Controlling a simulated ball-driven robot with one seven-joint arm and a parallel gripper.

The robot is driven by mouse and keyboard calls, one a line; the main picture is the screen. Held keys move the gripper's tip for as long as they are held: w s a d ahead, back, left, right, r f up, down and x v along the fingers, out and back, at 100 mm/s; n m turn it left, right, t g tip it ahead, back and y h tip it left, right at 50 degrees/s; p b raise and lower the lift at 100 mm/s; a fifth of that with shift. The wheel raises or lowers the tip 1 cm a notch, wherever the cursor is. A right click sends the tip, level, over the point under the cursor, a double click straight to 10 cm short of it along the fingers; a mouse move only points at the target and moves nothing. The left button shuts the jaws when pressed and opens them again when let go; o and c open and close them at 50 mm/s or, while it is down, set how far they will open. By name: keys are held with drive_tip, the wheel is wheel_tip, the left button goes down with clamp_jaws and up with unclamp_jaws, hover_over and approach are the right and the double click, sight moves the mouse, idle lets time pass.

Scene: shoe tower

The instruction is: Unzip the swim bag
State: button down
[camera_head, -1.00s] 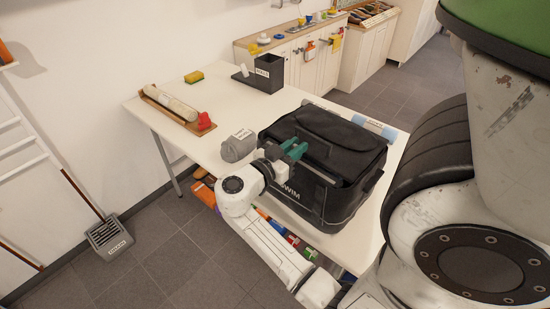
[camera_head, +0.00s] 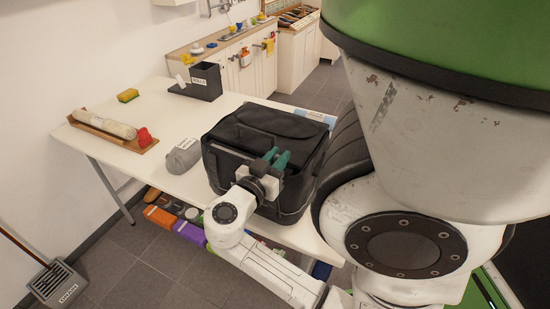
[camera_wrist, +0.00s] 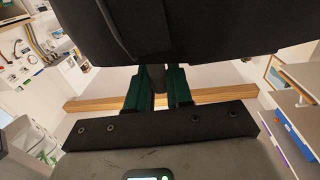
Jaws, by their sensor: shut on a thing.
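The black swim bag (camera_head: 268,122) stands upright on the white table (camera_head: 172,118). My gripper (camera_head: 276,158) is at the upper front edge of the bag, right of its middle, with its green fingers pointing at the bag. In the wrist view my gripper (camera_wrist: 155,88) is shut on a small dark tab, which seems to be the zip pull (camera_wrist: 157,76). The bag's dark underside or side fills the top of that view. My wrist hides part of the bag's front, including its lettering. How far the zip is open cannot be told.
A grey rolled pouch (camera_head: 183,157) lies close left of the bag. A wooden tray (camera_head: 112,136) with a pale roll, a yellow sponge (camera_head: 128,95) and a dark bin (camera_head: 204,82) stand farther back. The table's left middle is clear.

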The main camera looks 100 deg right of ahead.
drive_tip(key=c, duration=1.1)
unclamp_jaws()
drive_tip(key=b+v, duration=0.2)
drive_tip(key=v, duration=0.8)
drive_tip(key=shift+w+a, duration=0.3)
drive_tip(key=w+a+f+n+t+y, duration=0.1)
drive_tip(key=w+f+n+t+y, duration=0.2)
drive_tip(key=f+n, duration=0.45)
drive_tip(key=w+a+f+n+t+y, duration=0.1)
drive_tip(key=w+f+n+t+y, duration=0.15)
drive_tip(key=f+n+t, duration=0.45)
drive_tip(key=w+a+f+n+y, duration=0.1)
drive_tip(key=a+f+n+y, duration=0.2)
drive_tip(key=a, duration=0.2)
drive_tip(key=w+a+f+n+t+y, duration=0.1)
drive_tip(key=a+f+n+y, duration=0.2)
drive_tip(key=a+n, duration=0.1)
drive_tip(key=w+a+f+n+y, duration=0.1)
drive_tip(key=a+f+n+y, duration=0.2)
drive_tip(key=a, duration=0.2)
drive_tip(key=shift+a+f, duration=0.2)
drive_tip(key=shift+a, duration=0.2)
